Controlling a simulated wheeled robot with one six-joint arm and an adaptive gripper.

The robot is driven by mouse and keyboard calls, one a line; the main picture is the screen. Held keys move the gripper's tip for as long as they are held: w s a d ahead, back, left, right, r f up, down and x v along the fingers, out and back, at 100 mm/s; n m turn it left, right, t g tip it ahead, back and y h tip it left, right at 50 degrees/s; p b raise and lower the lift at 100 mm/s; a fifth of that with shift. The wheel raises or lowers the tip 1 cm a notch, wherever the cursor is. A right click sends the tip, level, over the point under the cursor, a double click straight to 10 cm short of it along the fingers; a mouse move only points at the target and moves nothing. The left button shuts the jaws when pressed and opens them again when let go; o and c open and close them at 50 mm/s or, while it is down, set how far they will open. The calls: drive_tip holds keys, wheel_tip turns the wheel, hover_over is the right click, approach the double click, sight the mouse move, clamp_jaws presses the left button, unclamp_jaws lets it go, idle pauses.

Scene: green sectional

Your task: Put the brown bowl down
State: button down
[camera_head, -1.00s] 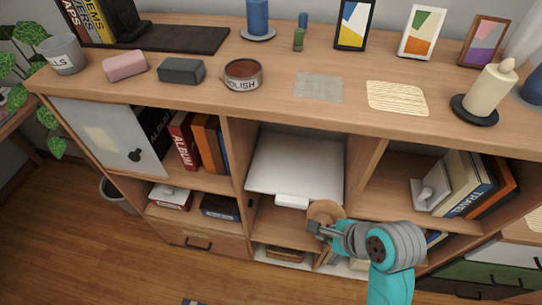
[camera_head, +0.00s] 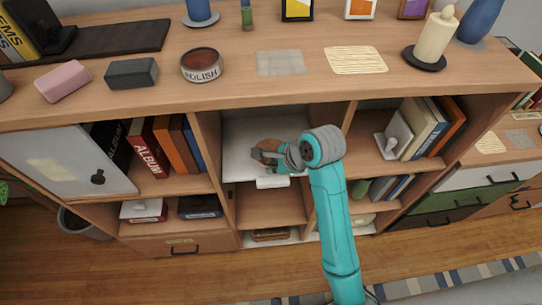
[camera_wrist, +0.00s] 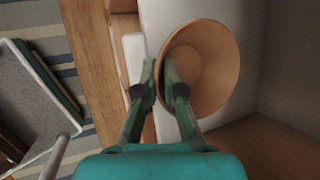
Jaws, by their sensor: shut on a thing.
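The brown bowl (camera_wrist: 222,62) is held at its rim between the fingers of my gripper (camera_wrist: 160,75) in the wrist view. In the head view the bowl (camera_head: 267,146) shows only in small part, with my gripper (camera_head: 262,155) in front of it. Both are at the middle compartment of the shelf unit, in front of a white surface (camera_head: 236,130). My gripper is shut on the bowl's near wall. I cannot tell whether the bowl touches the white surface.
Books (camera_head: 150,150) fill the left compartment, beside a grey panel (camera_head: 60,165). More books (camera_head: 420,125) and a white bookend (camera_head: 391,146) stand in the right compartment. The lower middle shelf (camera_head: 265,207) looks mostly clear. A polish tin (camera_head: 201,66) sits on the top.

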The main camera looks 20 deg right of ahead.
sight(272, 151)
drive_tip(key=w, duration=0.1)
drive_tip(key=w+d, duration=0.1)
drive_tip(key=w, duration=0.3)
drive_tip(key=shift+d, duration=0.35)
drive_tip(key=shift+f, duration=1.75)
drive_tip(key=shift+f, duration=0.15)
drive_tip(key=c, duration=1.3)
unclamp_jaws()
drive_tip(key=shift+v, duration=3.85)
